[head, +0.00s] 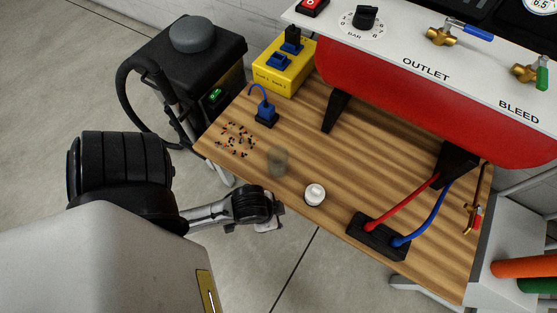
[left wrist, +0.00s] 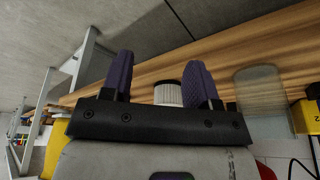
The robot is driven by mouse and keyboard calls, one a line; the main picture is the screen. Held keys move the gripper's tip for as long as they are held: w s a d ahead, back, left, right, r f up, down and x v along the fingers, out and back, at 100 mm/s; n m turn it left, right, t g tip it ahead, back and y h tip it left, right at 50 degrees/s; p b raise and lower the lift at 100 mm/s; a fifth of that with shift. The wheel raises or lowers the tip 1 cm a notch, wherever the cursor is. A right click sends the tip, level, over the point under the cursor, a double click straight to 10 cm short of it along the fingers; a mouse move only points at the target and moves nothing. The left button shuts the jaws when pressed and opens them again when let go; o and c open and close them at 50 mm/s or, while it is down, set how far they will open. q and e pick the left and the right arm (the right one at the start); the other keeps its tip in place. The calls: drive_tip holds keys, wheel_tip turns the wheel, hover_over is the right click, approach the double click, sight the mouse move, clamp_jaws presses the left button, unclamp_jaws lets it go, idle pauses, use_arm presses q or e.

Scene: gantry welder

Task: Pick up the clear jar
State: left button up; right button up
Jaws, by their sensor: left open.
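The clear jar (head: 278,160) stands upright on the wooden bench, near its front edge, in the head view. It also shows in the left wrist view (left wrist: 260,92), to the right of my fingers. A white ribbed cap (head: 315,194) sits on the bench to the right of the jar; in the left wrist view the cap (left wrist: 168,94) shows between my fingers, beyond them. My left gripper (head: 270,223) is just off the bench's front edge, apart from jar and cap. Its two purple fingers (left wrist: 160,72) are open and empty. My right gripper is not in view.
Small scattered bits (head: 236,140) lie left of the jar, with a blue plug (head: 266,114) behind. A yellow box (head: 285,68) and red tank (head: 430,100) stand at the back. A black block (head: 377,237) with red and blue cables is at right.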

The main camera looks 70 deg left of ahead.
use_arm(q)
drive_tip(key=o, duration=0.6)
drive_tip(key=shift+o, duration=0.2)
